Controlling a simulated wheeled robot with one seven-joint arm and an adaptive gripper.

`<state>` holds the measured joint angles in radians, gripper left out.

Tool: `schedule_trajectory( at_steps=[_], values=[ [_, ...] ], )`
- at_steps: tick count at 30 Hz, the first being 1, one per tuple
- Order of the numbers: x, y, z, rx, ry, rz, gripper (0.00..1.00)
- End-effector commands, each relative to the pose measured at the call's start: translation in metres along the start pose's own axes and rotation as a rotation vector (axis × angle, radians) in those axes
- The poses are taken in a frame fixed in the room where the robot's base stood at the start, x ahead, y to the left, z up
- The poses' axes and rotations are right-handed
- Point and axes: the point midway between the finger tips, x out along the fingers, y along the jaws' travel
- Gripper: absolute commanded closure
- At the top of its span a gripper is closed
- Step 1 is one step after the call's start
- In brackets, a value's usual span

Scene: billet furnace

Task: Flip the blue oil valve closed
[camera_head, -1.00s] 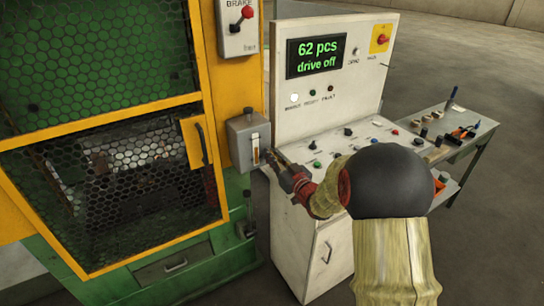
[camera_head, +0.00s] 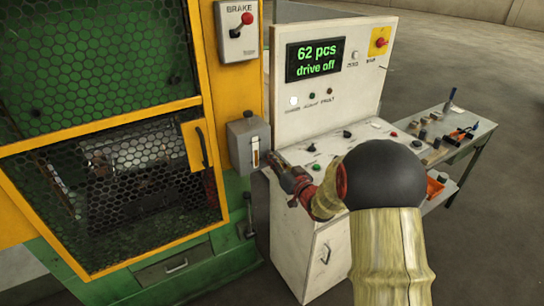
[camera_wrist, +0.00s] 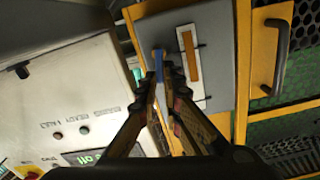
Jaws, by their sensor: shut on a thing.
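The blue oil valve lever (camera_wrist: 158,60) shows in the wrist view as a narrow blue bar between my fingertips, beside the grey oil box (camera_wrist: 216,30). My gripper (camera_wrist: 161,76) is shut on it. In the head view my gripper (camera_head: 274,158) is at the lower right of the grey box (camera_head: 240,128); the blue lever is hidden there. The box carries a pale sight gauge with an amber strip (camera_wrist: 189,55), right of my fingers in the wrist view. The lever's lower part is hidden by the fingers.
The white control console (camera_head: 300,230) stands close to the right of my gripper. Its screen (camera_head: 316,57) reads "62 pcs drive off". The yellow-framed mesh guard (camera_head: 110,190) is at the left. A tool cart (camera_head: 475,150) stands at the right.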

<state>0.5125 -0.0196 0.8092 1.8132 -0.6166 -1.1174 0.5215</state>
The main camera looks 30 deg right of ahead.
Motion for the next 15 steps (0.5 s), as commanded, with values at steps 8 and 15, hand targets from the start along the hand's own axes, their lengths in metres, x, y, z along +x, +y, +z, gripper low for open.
schedule_trajectory(
  at_steps=[8,15],
  values=[
    [0.000,0.009,-0.001,0.260,-0.003,0.002,1.00],
    [0.000,0.016,0.002,0.489,-0.002,0.002,1.00]
  ],
)
